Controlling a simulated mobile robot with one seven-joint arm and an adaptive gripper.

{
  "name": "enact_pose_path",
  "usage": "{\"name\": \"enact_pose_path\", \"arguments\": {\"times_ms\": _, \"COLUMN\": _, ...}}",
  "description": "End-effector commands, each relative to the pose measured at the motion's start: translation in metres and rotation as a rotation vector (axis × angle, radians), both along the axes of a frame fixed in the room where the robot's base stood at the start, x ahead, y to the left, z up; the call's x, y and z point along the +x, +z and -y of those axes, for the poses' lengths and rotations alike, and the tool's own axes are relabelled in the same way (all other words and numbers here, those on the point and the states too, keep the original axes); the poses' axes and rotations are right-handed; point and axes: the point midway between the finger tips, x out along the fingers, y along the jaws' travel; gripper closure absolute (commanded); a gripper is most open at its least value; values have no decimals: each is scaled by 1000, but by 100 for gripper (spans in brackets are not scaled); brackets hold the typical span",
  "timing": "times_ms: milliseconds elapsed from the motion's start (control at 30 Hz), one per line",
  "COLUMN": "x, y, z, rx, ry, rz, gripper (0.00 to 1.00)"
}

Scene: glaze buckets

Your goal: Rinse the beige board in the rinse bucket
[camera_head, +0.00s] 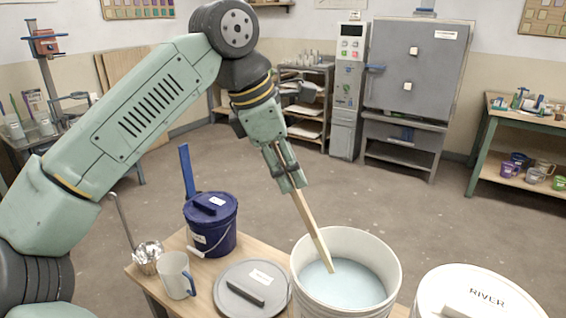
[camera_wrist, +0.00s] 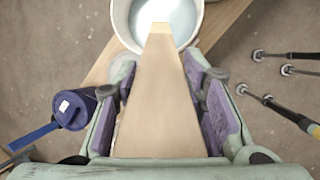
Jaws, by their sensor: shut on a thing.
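My gripper (camera_head: 291,186) is shut on the beige board (camera_head: 311,220), a long flat strip. In the wrist view the board (camera_wrist: 161,95) runs up between the two purple pads of my gripper (camera_wrist: 168,120). The board slants down into an open white bucket (camera_head: 345,240) holding pale blue liquid (camera_head: 345,287). Its lower end meets the liquid; how deep it goes I cannot tell. The bucket's rim also shows at the top of the wrist view (camera_wrist: 117,22).
Open floor lies behind.

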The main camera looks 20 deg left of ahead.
Motion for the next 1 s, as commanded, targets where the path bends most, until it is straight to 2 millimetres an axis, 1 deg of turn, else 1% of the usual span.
{"name": "enact_pose_path", "arguments": {"times_ms": 33, "x": 2, "y": -9, "z": 2, "rx": 0, "ry": -1, "rz": 0, "gripper": 100}}
{"name": "enact_pose_path", "arguments": {"times_ms": 1000, "x": 29, "y": -97, "z": 29, "rx": 1, "ry": -2, "rz": 1, "gripper": 100}}
